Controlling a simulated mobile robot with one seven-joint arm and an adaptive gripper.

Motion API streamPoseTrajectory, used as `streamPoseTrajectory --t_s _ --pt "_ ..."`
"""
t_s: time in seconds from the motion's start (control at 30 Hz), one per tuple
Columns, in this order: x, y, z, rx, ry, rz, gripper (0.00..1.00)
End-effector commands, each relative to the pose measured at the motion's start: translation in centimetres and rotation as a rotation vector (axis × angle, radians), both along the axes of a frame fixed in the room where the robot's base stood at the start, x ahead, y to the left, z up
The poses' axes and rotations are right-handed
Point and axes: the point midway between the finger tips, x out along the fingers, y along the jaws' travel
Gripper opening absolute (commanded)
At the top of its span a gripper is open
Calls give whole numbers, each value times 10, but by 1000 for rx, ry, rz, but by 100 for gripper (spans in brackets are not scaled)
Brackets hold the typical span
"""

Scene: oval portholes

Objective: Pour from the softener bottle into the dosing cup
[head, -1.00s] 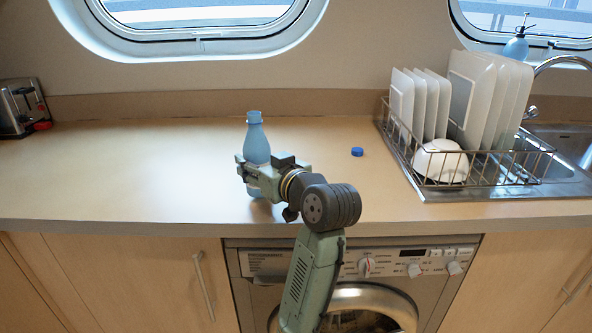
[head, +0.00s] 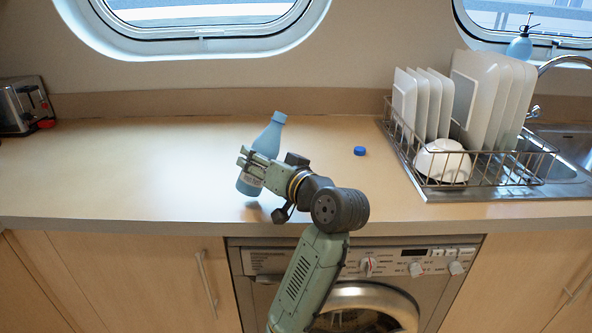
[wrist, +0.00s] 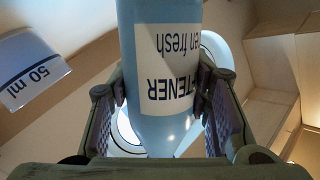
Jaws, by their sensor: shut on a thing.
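The light blue softener bottle (head: 270,137) is open at its neck and tilts to the right in the head view. My gripper (head: 250,165) is shut on its body; its base seems just above the counter. In the wrist view the bottle (wrist: 160,60) stands between the two fingers, its label upside down. A pale cup marked "50 ml" (wrist: 32,72), apparently the dosing cup, shows at the left of the wrist view, apart from the bottle. I cannot make it out in the head view, where my arm may hide it. No liquid stream is visible.
A blue cap (head: 360,151) lies on the counter (head: 130,165) right of my gripper. A wire dish rack (head: 480,170) with white plates and a bowl stands by the sink at right. A toaster (head: 20,105) is at far left. The left counter is clear.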

Motion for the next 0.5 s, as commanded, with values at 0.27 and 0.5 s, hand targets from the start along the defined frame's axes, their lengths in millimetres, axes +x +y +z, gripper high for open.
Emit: streamPoseTrajectory --t_s 0.27,0.5 --pt "0 0 -2 160 83 3 0" --pt "-4 7 -6 295 160 3 0"
